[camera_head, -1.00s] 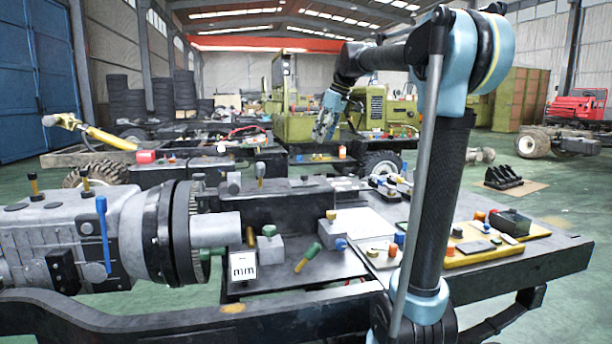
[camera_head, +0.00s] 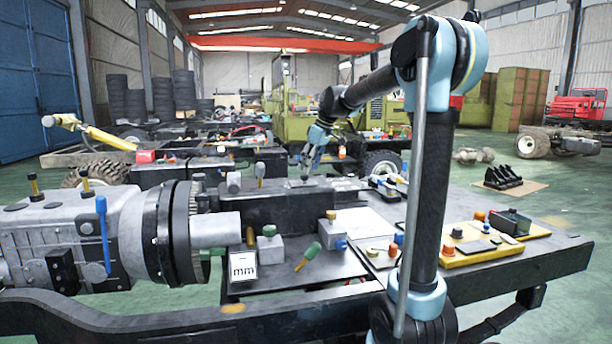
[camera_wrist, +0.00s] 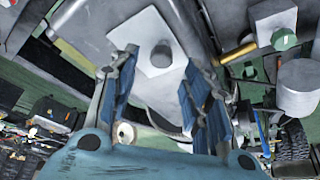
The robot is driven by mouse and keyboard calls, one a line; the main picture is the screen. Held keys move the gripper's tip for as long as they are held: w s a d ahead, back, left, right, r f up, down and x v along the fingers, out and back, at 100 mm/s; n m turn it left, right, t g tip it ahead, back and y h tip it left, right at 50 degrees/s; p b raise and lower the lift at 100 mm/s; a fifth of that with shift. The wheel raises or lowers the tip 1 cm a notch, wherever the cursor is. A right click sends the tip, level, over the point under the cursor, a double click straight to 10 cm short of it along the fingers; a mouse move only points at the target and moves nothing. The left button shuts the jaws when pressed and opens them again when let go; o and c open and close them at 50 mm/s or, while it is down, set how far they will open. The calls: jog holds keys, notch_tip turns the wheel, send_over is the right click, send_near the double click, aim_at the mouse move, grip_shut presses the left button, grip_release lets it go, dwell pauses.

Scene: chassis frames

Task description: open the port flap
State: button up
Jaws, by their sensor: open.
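A pale square plate with a round dark grey knob (camera_wrist: 161,54) shows between my fingers in the wrist view; it looks like the port flap (camera_wrist: 120,38), though I cannot be sure. It lies flat against a grey surface. My gripper (camera_wrist: 159,68) is open, its blue-padded fingers on either side of the knob in the picture. I cannot tell whether they touch it or how far off it is. In the head view my gripper (camera_head: 306,174) points down at the far side of a dark long block (camera_head: 275,207), and the flap there is too small to tell.
A grey gearbox-like housing (camera_head: 60,235) stands at the left. Small blocks with coloured knobs (camera_head: 270,246) stand on the near bench. A yellow-edged tray (camera_head: 480,256) with small parts lies at the right. A white sheet (camera_head: 365,222) lies flat at mid bench.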

aim_at(304, 175)
jog(key=shift+x, duration=2.05)
grip_shut()
